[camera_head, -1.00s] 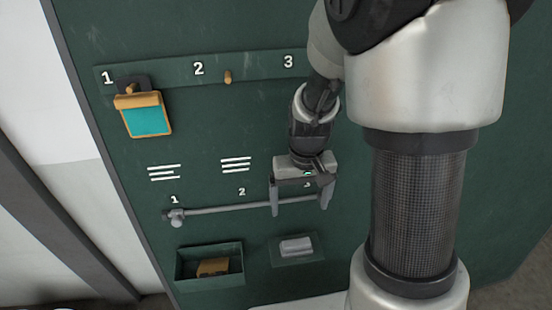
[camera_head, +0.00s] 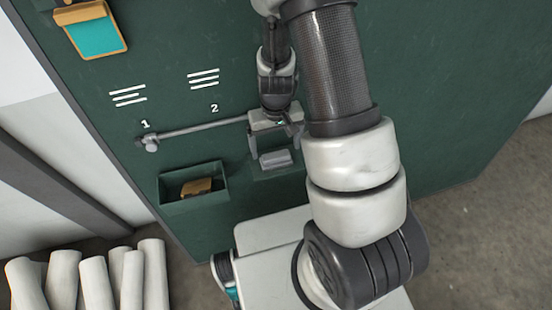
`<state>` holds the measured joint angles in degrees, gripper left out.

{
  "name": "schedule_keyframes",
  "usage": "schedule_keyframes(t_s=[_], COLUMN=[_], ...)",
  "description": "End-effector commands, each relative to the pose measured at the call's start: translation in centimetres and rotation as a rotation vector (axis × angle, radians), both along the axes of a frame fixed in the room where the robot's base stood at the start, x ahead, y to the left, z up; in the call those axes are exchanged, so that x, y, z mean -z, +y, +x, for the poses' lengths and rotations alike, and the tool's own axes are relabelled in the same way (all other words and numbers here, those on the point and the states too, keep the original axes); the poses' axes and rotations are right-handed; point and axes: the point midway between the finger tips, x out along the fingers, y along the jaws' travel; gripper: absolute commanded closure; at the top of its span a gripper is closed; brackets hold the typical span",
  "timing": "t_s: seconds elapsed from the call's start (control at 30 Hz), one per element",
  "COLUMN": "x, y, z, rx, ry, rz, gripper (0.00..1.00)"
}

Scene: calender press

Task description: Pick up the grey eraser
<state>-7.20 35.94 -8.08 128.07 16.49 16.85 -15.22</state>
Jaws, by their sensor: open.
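The grey eraser (camera_head: 275,158) is a small light-grey block on a small dark green ledge (camera_head: 282,173) low on the green board. My gripper (camera_head: 277,152) is open, with its two fingers pointing down at either side of the eraser in the picture. I cannot tell how far the fingertips are from the eraser in depth. The gripper appears empty.
A green bin (camera_head: 170,190) with a tan block (camera_head: 197,187) hangs left of the ledge. A grey rail (camera_head: 200,129) runs behind my gripper. An orange-framed teal clipboard (camera_head: 95,35) hangs upper left. White rolls (camera_head: 97,283) stand at lower left.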

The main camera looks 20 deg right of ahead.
Motion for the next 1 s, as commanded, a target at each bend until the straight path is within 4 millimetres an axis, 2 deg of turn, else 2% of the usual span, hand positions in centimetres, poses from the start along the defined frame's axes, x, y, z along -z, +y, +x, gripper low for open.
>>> schedule_keyframes(t_s=[0.1, 0.23, 0.53, 0.7, 0.77, 1.0], x=[2.2, 3.7, 4.1, 4.1, 4.1, 3.9], y=[-0.1, -0.1, -0.1, -0.1, -0.1, 0.0], z=[-0.1, 0.0, 0.1, 0.1, 0.1, 0.1], rx=[0.002, 0.002, 0.001, 0.001, 0.001, 0.001], ry=[0.006, 0.004, 0.000, 0.001, 0.001, 0.000], rz=[0.000, 0.000, 0.000, 0.000, 0.000, 0.000], gripper=[0.12, 0.12, 0.12, 0.40, 0.49, 0.49])
